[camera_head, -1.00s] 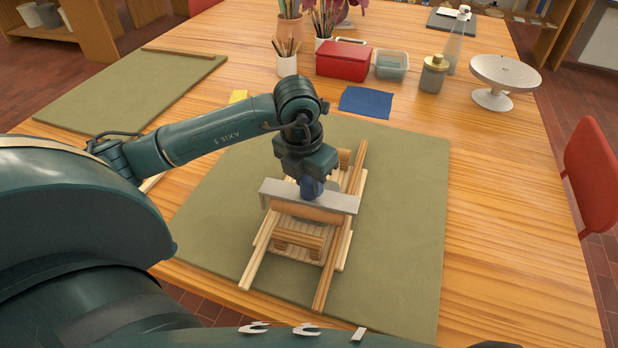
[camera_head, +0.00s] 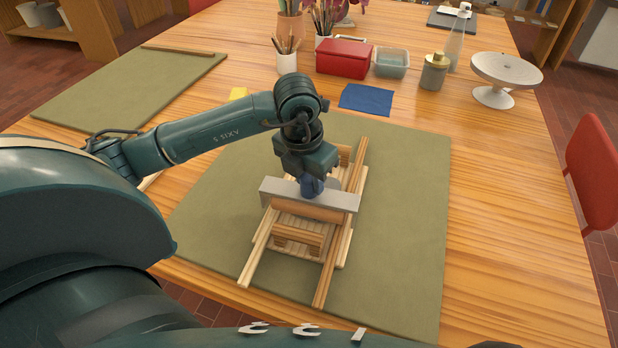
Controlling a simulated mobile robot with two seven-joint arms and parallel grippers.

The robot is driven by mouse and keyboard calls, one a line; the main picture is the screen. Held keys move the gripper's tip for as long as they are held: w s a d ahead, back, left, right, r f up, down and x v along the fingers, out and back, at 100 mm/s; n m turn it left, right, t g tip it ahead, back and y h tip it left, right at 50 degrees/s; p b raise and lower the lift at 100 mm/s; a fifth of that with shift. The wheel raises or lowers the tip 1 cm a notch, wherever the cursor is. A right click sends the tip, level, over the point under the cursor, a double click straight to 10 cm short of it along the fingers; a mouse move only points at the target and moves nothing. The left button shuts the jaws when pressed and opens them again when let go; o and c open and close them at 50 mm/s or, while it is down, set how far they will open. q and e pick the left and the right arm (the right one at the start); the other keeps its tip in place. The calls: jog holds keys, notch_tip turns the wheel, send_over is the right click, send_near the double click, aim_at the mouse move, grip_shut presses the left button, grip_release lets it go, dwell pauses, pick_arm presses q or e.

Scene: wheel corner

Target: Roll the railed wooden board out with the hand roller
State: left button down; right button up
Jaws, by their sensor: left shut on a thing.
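The railed wooden board (camera_head: 296,254) lies on a green mat, with two long wooden rails (camera_head: 338,249) running along its sides. A hand roller with a wooden barrel (camera_head: 309,210) and a grey metal frame (camera_head: 338,201) sits across the board, over the rails. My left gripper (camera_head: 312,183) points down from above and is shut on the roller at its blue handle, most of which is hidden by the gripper. Whether the barrel touches the board cannot be made out. My right gripper is not in view.
The green mat (camera_head: 400,220) has free room right of the board. Behind it lie a blue cloth (camera_head: 366,99), a red box (camera_head: 343,59), a lidded jar (camera_head: 433,72) and a white turntable (camera_head: 505,72). Another green mat (camera_head: 130,85) lies at the far left.

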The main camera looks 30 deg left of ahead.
pick_arm(q)
jog(key=shift+s+f, duration=0.1)
jog(key=shift+f, duration=0.05)
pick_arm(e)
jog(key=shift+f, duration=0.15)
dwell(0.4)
pick_arm(q)
jog(key=shift+w+a+b, duration=0.15)
jog(key=shift+w+b, duration=0.1)
jog(key=shift+w, duration=0.3)
jog(key=shift+w+a+b, duration=0.15)
jog(key=shift+w+b, duration=0.1)
jog(key=shift+w, duration=0.25)
jog(key=shift+s+d+f+b, duration=0.1)
jog(key=shift+b, duration=0.2)
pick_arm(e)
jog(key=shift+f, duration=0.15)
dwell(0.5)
pick_arm(q)
jog(key=shift+w+a, duration=0.3)
jog(key=shift+w, duration=0.65)
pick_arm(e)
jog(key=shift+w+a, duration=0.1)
